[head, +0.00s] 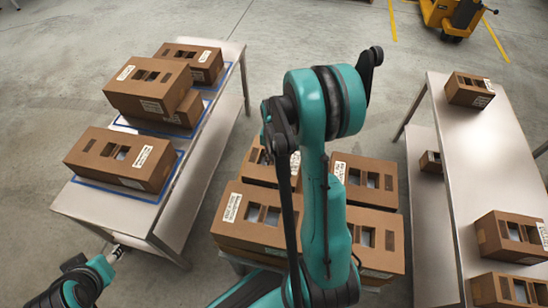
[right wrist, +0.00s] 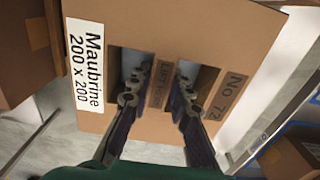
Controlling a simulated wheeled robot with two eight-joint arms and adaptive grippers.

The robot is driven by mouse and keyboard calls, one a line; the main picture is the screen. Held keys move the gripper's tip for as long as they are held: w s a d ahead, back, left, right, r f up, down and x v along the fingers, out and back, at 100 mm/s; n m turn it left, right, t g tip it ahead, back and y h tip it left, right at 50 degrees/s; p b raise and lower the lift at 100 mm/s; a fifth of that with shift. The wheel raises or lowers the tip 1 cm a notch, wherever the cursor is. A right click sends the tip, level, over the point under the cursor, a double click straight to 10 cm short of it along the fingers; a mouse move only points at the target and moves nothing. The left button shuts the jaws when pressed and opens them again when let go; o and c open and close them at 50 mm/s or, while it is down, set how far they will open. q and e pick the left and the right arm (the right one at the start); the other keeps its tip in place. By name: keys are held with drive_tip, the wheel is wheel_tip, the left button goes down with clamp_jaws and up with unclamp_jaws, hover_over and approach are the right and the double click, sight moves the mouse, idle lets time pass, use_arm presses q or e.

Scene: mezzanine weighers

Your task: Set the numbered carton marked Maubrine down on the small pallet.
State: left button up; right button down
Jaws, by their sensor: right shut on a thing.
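The Maubrine carton (right wrist: 220,38) fills the middle of the right wrist view, a brown box with a white "Maubrine 200 x 200" label and "No 72" printed on it. My right gripper (right wrist: 157,90) is shut on it, its fingers in the two cut-outs either side of a middle strip. In the head view this seems to be the far left carton (head: 253,171) of the central group, partly behind my right arm. Whether it is lifted or resting, I cannot tell. The small pallet seems to be under this group, mostly hidden by cartons. My left gripper is out of view.
Near cartons (head: 238,232) and a far right carton (head: 380,194) stand close beside it. A left steel table (head: 137,217) bears several cartons in blue outlines. A right table (head: 462,150) bears several more. Open floor (head: 290,40) lies beyond; a yellow machine (head: 452,14) stands far right.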

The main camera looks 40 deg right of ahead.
drive_tip(key=shift+f, duration=0.35)
drive_tip(key=shift+f, duration=0.15)
idle(0.3)
drive_tip(key=c, duration=1.3)
unclamp_jaws()
wheel_tip(320, 180, up, 12)
drive_tip(key=s+a+r+n+t, duration=0.2)
drive_tip(key=a+n, duration=0.1)
drive_tip(key=a, duration=0.3)
drive_tip(key=s+a+r+n+t, duration=0.2)
drive_tip(key=s+a+r+n, duration=0.1)
drive_tip(key=a, duration=0.3)
drive_tip(key=s+a+r+n+t, duration=0.2)
drive_tip(key=s+a+r+n, duration=0.1)
drive_tip(key=a, duration=0.3)
drive_tip(key=shift+a+n+t, duration=0.2)
drive_tip(key=shift+n+t, duration=0.2)
drive_tip(key=shift+n, duration=0.1)
